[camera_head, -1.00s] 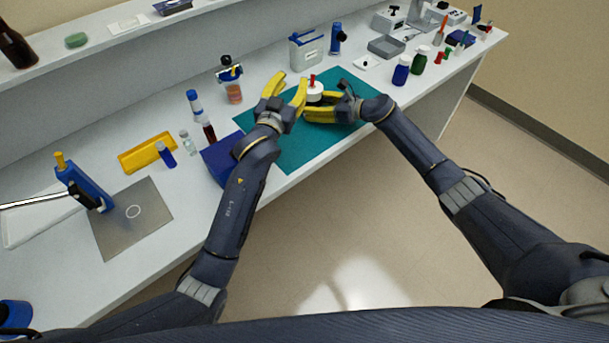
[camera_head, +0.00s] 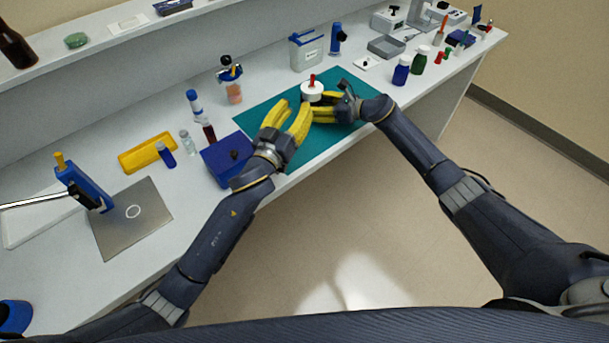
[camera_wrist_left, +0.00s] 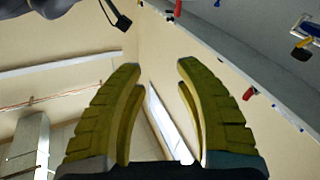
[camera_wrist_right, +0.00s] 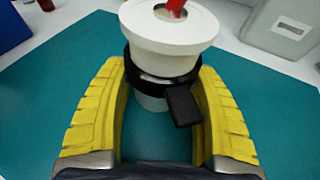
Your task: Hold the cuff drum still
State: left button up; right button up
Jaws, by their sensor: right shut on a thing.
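The cuff drum is a white drum (camera_head: 313,92) with a wide round top, a red piece standing out of it and a black band with a tab. It stands upright over the teal mat (camera_head: 262,113). My right gripper (camera_head: 312,110) is shut around the drum, its yellow fingers on either side of the band in the right wrist view (camera_wrist_right: 160,85). My left gripper (camera_head: 295,112) is open and empty, left of and nearer than the drum, apart from it. In the left wrist view its fingers (camera_wrist_left: 158,75) are spread with nothing between them.
A blue box (camera_head: 222,160) stands left of the mat. A white container (camera_head: 306,50) and a bottle with pinkish contents (camera_head: 233,92) stand behind it. Blue and green bottles (camera_head: 401,70) stand to the right.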

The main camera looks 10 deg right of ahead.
pick_arm(q)
jog(key=s+d+f+n+g+h, duration=0.1)
jog(key=s+f+g+h, duration=0.1)
jog(key=s+f, duration=0.9)
jog(key=shift+s+f+n+g, duration=0.15)
jog(key=shift+s+n+g, duration=0.25)
jog(key=shift+s+g, duration=0.45)
jog(key=shift+s, duration=0.15)
pick_arm(e)
jog(key=o, duration=0.9)
jog(key=shift+o, duration=0.2)
